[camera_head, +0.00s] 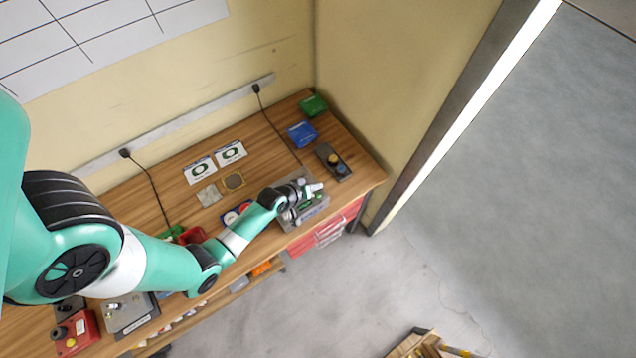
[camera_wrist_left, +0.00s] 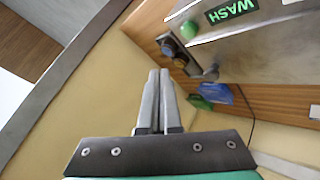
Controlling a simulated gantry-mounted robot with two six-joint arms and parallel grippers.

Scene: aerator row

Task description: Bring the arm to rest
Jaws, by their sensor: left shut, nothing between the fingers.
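My left arm reaches over the wooden bench, and its gripper (camera_head: 316,187) is above the grey metal box near the bench's right end. In the left wrist view the two grey fingers (camera_wrist_left: 157,74) lie together, shut with nothing between them. The box, with a green WASH label (camera_wrist_left: 231,10) and a green button (camera_wrist_left: 189,29), shows at the upper right of that view, apart from the fingers. In the head view my arm hides part of the box (camera_head: 312,213). My right gripper is in neither view.
A control box with knobs (camera_head: 333,161), a blue item (camera_head: 302,134) and a green item (camera_head: 314,105) stand at the bench's right end. White cards (camera_head: 200,171) lie at the back. A red emergency-stop box (camera_head: 76,335) is at lower left. The floor (camera_head: 510,190) at right is clear.

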